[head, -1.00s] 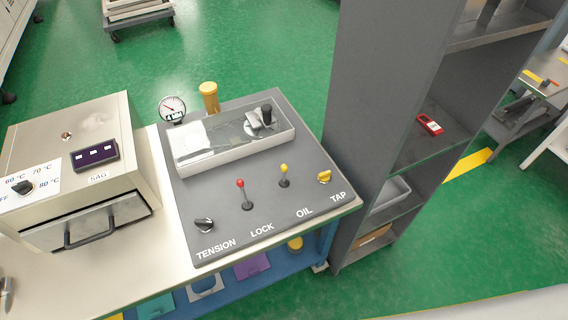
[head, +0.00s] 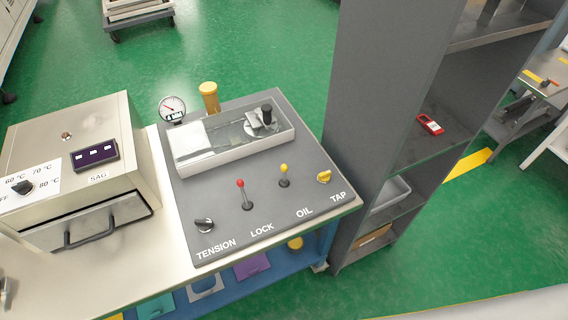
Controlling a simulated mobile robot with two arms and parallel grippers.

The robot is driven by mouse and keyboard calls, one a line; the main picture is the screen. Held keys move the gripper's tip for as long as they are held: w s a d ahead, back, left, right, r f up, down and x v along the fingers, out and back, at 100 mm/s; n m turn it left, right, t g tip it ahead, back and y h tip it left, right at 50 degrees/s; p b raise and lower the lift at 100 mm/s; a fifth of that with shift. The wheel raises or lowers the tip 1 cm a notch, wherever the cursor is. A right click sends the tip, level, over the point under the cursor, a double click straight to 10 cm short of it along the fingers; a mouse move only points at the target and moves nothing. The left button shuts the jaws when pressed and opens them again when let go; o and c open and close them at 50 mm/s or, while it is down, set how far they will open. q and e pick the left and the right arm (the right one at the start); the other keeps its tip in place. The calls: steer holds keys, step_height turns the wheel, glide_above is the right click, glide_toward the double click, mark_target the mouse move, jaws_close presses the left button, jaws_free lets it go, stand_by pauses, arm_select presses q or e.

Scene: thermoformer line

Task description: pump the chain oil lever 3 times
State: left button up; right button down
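The chain oil lever (head: 284,175) is a short stick with a yellow knob on the dark grey panel (head: 260,205), behind the printed word OIL. It stands roughly upright and nothing touches it. A small grey metal part at the left edge of the head view looks like the tip of my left gripper (head: 5,292). It is cut off by the frame, far left of the lever, and its opening does not show. My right gripper is not in view.
A red-knobbed LOCK lever (head: 244,194), a black TENSION knob (head: 204,225) and a yellow TAP knob (head: 324,177) share the panel. A clear-lidded box (head: 232,143) and gauge (head: 172,108) stand behind. A tall grey shelf (head: 375,110) rises close on the right; an oven (head: 75,165) stands left.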

arm_select(q)
jaws_close()
stand_by(1.7)
